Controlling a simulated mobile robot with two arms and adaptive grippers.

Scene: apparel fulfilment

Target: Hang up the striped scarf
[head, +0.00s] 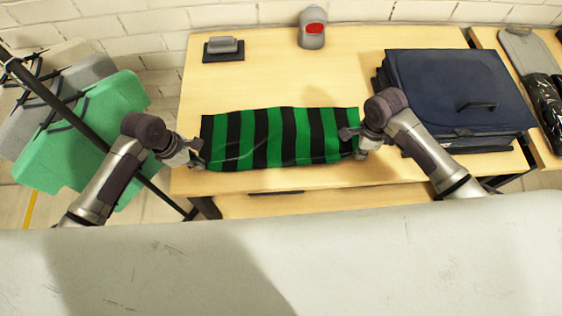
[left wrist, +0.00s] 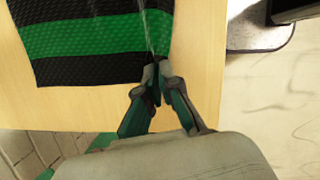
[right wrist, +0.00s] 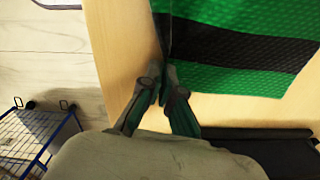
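The green-and-black striped scarf (head: 283,137) lies spread flat on the wooden table in the head view. Its stripes run from the table's back towards its front. My left gripper (head: 197,157) is at its front left end. In the left wrist view the left fingertips (left wrist: 157,76) are closed on the scarf's edge (left wrist: 95,38), with creases running from the grip. My right gripper (head: 352,142) is at its right end. In the right wrist view the right fingertips (right wrist: 163,84) are closed on the scarf's edge (right wrist: 240,50), at a small raised fold.
A black rail (head: 60,92) at the left carries green (head: 95,125) and grey garments. The table (head: 270,60) holds a small dark stand (head: 223,50), a grey device with a red face (head: 312,28) and a dark blue stack (head: 450,85). Table space behind the scarf is clear.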

